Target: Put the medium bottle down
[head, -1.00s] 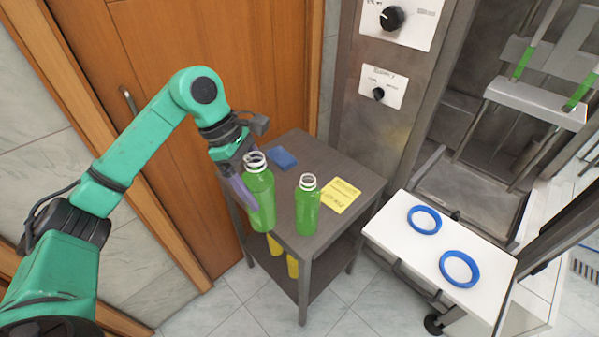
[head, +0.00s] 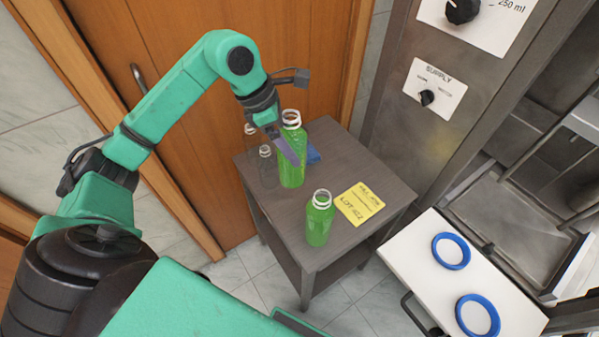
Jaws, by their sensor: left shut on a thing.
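My left gripper (head: 287,149) is shut on a green bottle with a clear neck, the medium bottle (head: 293,174). A purple finger crosses its upper side. The bottle is about upright over the back part of the small dark table (head: 345,172). I cannot tell whether its base touches the top. A smaller green bottle (head: 319,222) stands apart near the table's front corner. Clear, empty-looking bottles (head: 265,170) stand at the back left, close to the held bottle. My right gripper is not in view.
A yellow note (head: 359,203) lies right of the smaller bottle. A white board with two blue rings (head: 451,251) is at the right, beside a metal machine (head: 432,130). The table's right back area is clear.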

